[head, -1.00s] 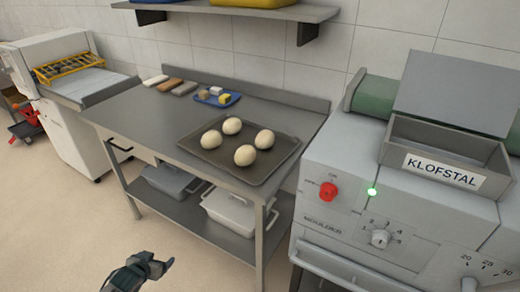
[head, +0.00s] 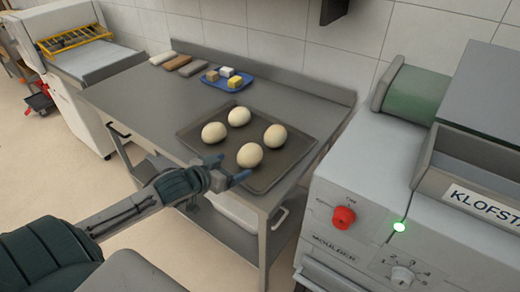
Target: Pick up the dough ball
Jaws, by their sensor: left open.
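Several pale dough balls sit on a dark tray on the steel table: one at the front (head: 250,155), one at the left (head: 214,132), one at the back (head: 239,116) and one at the right (head: 275,136). The dark tray (head: 208,157) lies near the table's front right corner. My left gripper (head: 228,170) is open and empty at the tray's front left edge, just left of and in front of the front dough ball. It appears apart from the ball. My right gripper is not in view.
The steel table (head: 135,98) has bare room left of the tray. A grey moulder machine (head: 365,185) with a red knob (head: 343,217) stands close on the right.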

